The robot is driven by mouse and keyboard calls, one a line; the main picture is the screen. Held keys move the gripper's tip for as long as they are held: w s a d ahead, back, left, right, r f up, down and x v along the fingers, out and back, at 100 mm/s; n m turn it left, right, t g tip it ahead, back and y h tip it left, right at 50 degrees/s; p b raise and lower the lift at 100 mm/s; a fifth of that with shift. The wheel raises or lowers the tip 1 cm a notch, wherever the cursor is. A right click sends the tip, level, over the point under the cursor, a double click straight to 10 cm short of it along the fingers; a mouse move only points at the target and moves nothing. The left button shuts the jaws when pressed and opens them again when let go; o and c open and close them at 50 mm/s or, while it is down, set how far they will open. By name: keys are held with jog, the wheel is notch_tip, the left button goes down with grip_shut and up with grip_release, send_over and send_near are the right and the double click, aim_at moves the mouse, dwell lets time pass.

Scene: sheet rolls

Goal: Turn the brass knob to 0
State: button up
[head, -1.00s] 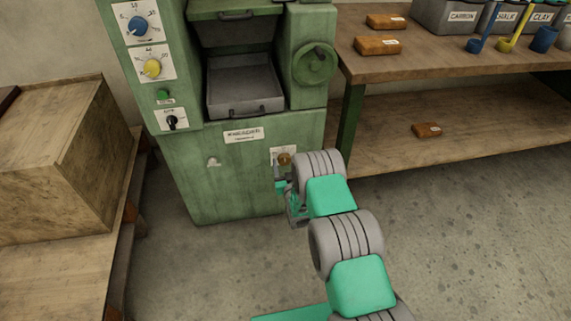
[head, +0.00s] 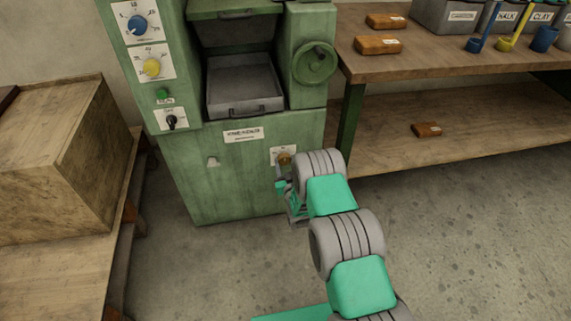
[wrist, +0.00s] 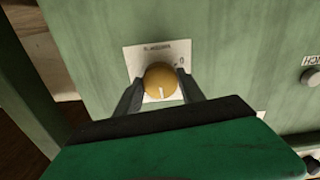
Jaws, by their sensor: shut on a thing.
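The brass knob (wrist: 160,80) sits on a white label plate (wrist: 140,54) on the front of the green machine. In the wrist view a "0" shows at the upper right of the plate, and a pale pointer line on the knob points down. My gripper (wrist: 160,92) has one dark finger on each side of the knob and is shut on it. In the head view the knob (head: 284,158) shows just above my gripper (head: 282,180), partly hidden by my wrist.
The green machine (head: 230,180) carries a blue dial (head: 138,26), a yellow dial (head: 152,67) and a handwheel (head: 315,63) higher up. A workbench (head: 450,62) stands to the right, wooden crates (head: 60,150) to the left.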

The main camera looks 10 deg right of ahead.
jog(key=n+b, duration=0.3)
jog(key=n, duration=0.3)
jog(key=n+b, duration=0.3)
jog(key=n, duration=0.2)
jog(key=shift+n, duration=0.3)
jog(key=n+b, duration=0.2)
jog(key=n, duration=0.4)
jog(key=shift+b, duration=0.35)
jog(key=n+b, duration=0.1)
jog(key=n, duration=0.4)
jog(key=shift+r+b, duration=0.1)
jog(key=shift+b, duration=0.3)
jog(key=shift+n, duration=0.5)
jog(key=o, duration=1.4)
jog(key=shift+c, duration=0.2)
jog(key=s+p, duration=0.2)
jog(key=s, duration=0.5)
jog(key=shift+s+p, duration=0.3)
jog(key=shift+p, duration=0.1)
